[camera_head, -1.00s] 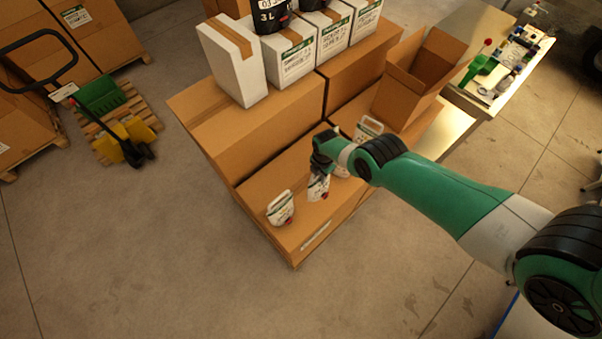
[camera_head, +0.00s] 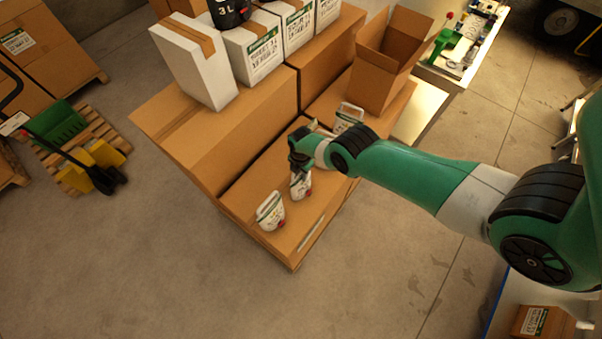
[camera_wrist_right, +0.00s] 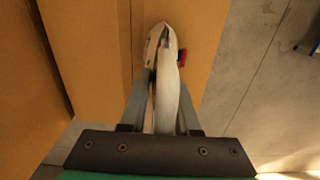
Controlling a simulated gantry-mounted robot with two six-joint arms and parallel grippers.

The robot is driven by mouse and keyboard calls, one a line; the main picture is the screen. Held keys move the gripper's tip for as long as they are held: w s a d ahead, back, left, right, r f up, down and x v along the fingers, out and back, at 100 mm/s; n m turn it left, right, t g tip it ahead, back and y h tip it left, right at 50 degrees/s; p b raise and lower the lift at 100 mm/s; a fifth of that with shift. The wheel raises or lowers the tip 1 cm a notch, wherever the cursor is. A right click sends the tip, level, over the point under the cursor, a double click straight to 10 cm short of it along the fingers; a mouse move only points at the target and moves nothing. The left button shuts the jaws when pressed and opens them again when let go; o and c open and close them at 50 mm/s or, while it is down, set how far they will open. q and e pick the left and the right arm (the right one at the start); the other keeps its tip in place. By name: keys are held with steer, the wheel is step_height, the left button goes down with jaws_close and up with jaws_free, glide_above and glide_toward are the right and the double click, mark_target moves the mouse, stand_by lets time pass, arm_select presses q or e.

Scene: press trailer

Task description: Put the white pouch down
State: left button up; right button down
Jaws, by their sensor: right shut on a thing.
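My right gripper (camera_head: 297,170) is shut on a white pouch (camera_head: 301,187) with a red cap. It holds the pouch upright over the front cardboard box top (camera_head: 250,188). I cannot tell whether the pouch's bottom touches the cardboard. In the right wrist view the pouch (camera_wrist_right: 165,65) stands between the two fingers (camera_wrist_right: 160,105), its red cap to the right. A third (camera_head: 348,116) is behind my wrist, partly hidden. My left gripper is not in view.
An open cardboard box (camera_head: 383,75) stands behind my arm. Taller boxes with a white carton (camera_head: 196,62) stand behind the pouches. A metal table (camera_head: 425,103) is at the back right. The box's front edge drops to the floor.

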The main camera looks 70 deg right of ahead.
steer(key=shift+w+r, duration=0.1)
steer(key=shift+f, duration=0.2)
steer(key=c, duration=0.6)
jaws_free()
steer(key=shift+c, duration=0.2)
step_height(320, 180, up, 6)
steer(key=p, duration=0.5)
steer(key=shift+d, duration=0.1)
steer(key=shift+f, duration=0.1)
